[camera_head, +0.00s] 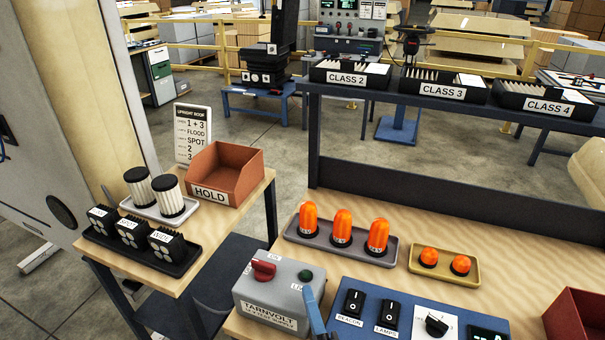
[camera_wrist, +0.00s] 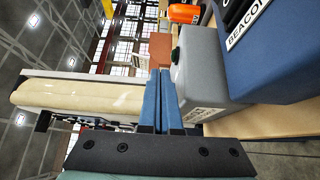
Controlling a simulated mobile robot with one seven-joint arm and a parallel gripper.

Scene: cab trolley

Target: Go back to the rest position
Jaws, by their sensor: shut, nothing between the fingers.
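My gripper (camera_wrist: 160,75) shows in the wrist view with its two blue fingers together and nothing between them. In the head view the blue tip of my gripper (camera_head: 311,297) stands at the bottom edge, in front of the right end of the grey Tarnvolt box (camera_head: 270,295). I cannot tell whether it touches the box. The grey box also shows in the wrist view (camera_wrist: 205,70), to the right of the fingers. The rest of my arm is out of the head view.
A blue switch panel (camera_head: 375,325) lies right of the box. Behind are a tray of three tall orange beacons (camera_head: 300,238) and a yellow tray (camera_head: 443,272) of two low ones. A red HOLD bin (camera_head: 235,165) stands on the left table. Bare bench lies right of the yellow tray.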

